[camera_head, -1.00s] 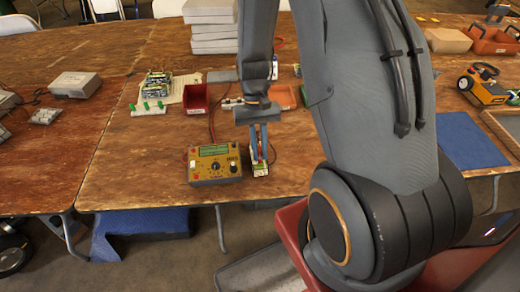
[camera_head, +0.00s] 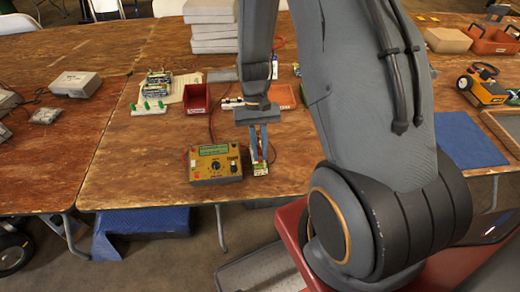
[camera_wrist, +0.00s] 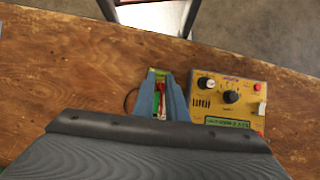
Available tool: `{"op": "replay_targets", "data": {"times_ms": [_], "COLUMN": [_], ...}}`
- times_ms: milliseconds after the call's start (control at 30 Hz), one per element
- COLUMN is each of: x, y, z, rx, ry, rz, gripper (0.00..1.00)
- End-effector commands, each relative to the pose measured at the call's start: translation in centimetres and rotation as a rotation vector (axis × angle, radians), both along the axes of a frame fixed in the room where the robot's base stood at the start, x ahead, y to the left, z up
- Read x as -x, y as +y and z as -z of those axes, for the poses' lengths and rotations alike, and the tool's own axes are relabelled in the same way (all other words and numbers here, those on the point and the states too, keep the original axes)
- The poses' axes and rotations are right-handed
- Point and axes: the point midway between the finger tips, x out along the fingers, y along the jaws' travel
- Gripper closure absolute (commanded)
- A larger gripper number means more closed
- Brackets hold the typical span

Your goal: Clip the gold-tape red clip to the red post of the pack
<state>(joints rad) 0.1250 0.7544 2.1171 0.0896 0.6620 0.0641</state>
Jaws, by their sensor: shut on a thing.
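My gripper (camera_head: 259,152) points down at the front edge of the table, just right of the yellow charger (camera_head: 215,163). In the wrist view my gripper (camera_wrist: 161,104) is shut on a red clip (camera_wrist: 160,86), which shows between the fingers. Gold tape on it is too small to make out. A small pack with a green and white label (camera_head: 260,169) sits at the fingertips; its green end also shows in the wrist view (camera_wrist: 158,73). The fingers hide its posts, so I cannot tell whether the clip touches the red post.
The charger stands close beside the fingers, also in the wrist view (camera_wrist: 229,100). A red bin (camera_head: 195,99), an orange tray (camera_head: 282,97) and a green-topped rack (camera_head: 148,108) lie farther back. The table's front edge is very near. Bare wood lies left of the charger.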

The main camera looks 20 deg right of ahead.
Motion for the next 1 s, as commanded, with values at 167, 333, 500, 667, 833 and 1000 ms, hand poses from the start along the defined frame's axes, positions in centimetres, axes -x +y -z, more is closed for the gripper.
{"op": "replay_targets", "data": {"times_ms": [167, 333, 500, 667, 833, 1000], "x": [-0.01, 0.00, 0.01, 0.01, 0.01, 0.01], "y": [0.00, 0.00, 0.00, 0.00, 0.00, 0.00], "z": [0.01, 0.00, 0.00, 0.00, 0.00, 0.00], "rx": [0.000, 0.000, 0.000, 0.000, 0.000, 0.000], "ry": [0.000, 0.000, 0.000, 0.000, 0.000, 0.000], "rz": [0.000, 0.000, 0.000, 0.000, 0.000, 0.000], "gripper": [1.00, 0.76, 0.66, 0.66, 0.66, 0.58]}}
